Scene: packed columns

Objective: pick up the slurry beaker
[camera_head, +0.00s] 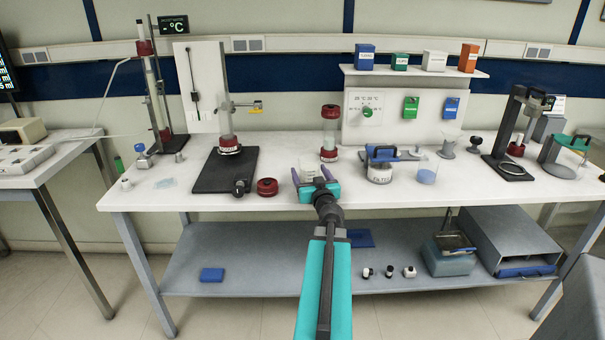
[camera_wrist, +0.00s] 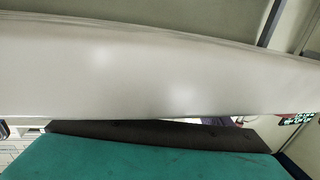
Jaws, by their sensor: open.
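A small clear beaker (camera_head: 427,173) with pale blue contents stands on the white bench, right of centre. It looks like the slurry beaker, though I can read no label on it. My gripper (camera_head: 311,174) is over the front middle of the bench, well to the left of the beaker. Its two purple fingers are apart, and I see nothing held. A pale object shows between or behind the fingers; I cannot tell which. The wrist view shows a broad pale surface and teal and dark parts, but no beaker.
A red-capped column (camera_head: 329,133) stands behind my gripper. A red ring-shaped piece (camera_head: 267,187) lies to its left. A white funnel-like piece (camera_head: 448,147) is behind the beaker.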

